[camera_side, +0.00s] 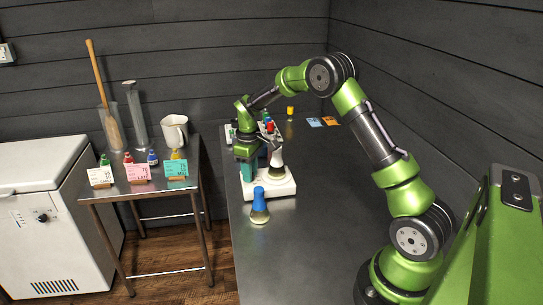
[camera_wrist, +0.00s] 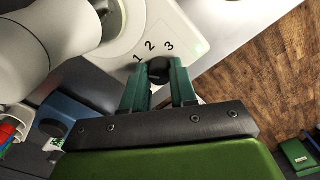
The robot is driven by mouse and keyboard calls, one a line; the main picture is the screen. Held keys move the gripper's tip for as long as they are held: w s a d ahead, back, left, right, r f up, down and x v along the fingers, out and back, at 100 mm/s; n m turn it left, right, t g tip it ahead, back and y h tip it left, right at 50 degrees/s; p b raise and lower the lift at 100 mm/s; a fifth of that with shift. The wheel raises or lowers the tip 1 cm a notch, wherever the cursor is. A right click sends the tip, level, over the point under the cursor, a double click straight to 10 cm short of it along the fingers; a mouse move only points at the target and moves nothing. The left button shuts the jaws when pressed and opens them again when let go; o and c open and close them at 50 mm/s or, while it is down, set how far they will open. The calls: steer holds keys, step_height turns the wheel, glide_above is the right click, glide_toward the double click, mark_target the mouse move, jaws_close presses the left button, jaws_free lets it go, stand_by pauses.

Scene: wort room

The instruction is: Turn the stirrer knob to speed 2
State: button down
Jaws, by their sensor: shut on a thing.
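The stirrer (camera_side: 287,189) is a white box on the grey bench in the side view. A flask (camera_side: 277,168) with a pale neck stands on it. In the wrist view its white panel (camera_wrist: 118,48) carries the marks 1, 2 and 3 in an arc. The black knob (camera_wrist: 158,66) sits below these marks, nearest under 2 and 3. My gripper (camera_wrist: 160,80) is shut on the knob, one green finger on each side. Which mark the knob points to cannot be made out. In the side view my gripper (camera_side: 248,168) points down at the stirrer's left end and the knob is hidden.
Small coloured items and cards (camera_side: 314,122) lie farther back. A steel side table (camera_side: 150,184) holds cylinders, a jug and labelled bottles. The bench's right part is clear.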

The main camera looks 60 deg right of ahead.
steer(key=m, duration=0.5)
steer(key=shift+m, duration=0.3)
steer(key=m, duration=0.5)
steer(key=shift+m, duration=0.3)
steer(key=c, duration=0.9)
jaws_free()
step_height(320, 180, up, 17)
